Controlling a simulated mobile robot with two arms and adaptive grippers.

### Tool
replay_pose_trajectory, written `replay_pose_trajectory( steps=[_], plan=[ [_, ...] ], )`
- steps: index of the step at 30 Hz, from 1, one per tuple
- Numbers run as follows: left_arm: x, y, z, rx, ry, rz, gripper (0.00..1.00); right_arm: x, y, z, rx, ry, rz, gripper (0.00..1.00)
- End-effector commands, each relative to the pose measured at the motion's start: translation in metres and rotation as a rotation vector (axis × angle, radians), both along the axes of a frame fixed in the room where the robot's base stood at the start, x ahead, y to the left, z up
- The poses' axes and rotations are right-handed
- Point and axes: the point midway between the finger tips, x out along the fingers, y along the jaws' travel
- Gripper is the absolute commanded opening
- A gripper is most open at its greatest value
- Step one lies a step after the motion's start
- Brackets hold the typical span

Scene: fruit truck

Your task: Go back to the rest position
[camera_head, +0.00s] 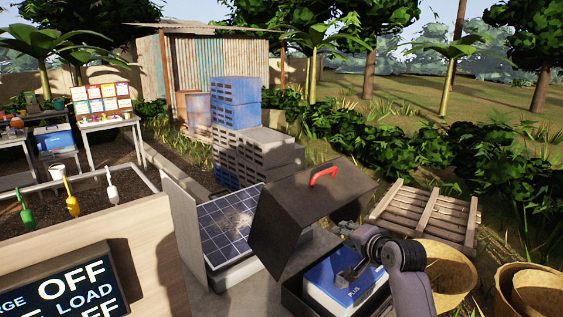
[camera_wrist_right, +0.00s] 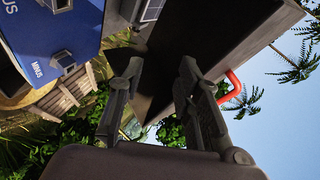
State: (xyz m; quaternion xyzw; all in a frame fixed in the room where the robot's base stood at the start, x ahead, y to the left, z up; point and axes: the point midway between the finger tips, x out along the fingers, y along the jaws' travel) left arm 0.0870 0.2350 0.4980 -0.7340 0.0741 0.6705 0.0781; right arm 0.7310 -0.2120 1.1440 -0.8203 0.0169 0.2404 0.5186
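My right gripper (camera_head: 364,243) is in the head view, above the open black box (camera_head: 292,299) and just right of its raised lid (camera_head: 290,222) with the red handle (camera_head: 323,175). In the right wrist view my gripper (camera_wrist_right: 158,72) has its two fingers spread apart, with nothing held between them. The dark lid (camera_wrist_right: 205,45) shows behind the fingers, with its red handle (camera_wrist_right: 232,88) to the right. A blue battery (camera_head: 345,283) sits in the box; it also shows in the wrist view (camera_wrist_right: 50,38). My left gripper is in neither view.
A solar panel (camera_head: 231,222) stands left of the box. A display reading OFF and LOAD (camera_head: 68,291) is at front left. A wooden pallet (camera_head: 427,212) and woven baskets (camera_head: 452,275) lie to the right. Stacked crates (camera_head: 238,105) stand behind.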

Motion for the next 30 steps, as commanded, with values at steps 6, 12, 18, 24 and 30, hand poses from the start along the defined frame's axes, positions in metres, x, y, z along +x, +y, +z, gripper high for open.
replay_pose_trajectory(
  steps=[6, 12, 18, 24, 30],
  plan=[
    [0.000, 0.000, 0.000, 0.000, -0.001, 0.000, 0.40, -0.119, 0.005, -0.126, -0.363, 0.182, 0.168, 0.32],
    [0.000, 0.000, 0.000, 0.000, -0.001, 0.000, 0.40, -0.244, 0.009, -0.195, -0.640, 0.337, 0.379, 0.32],
    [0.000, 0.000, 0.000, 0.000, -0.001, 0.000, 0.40, -0.338, 0.009, -0.220, -0.805, 0.441, 0.561, 0.32],
    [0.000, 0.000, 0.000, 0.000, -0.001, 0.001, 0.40, -0.399, 0.008, -0.225, -0.891, 0.505, 0.688, 0.32],
    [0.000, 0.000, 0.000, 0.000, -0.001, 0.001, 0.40, -0.449, 0.007, -0.223, -0.952, 0.553, 0.799, 0.32]
  ],
)
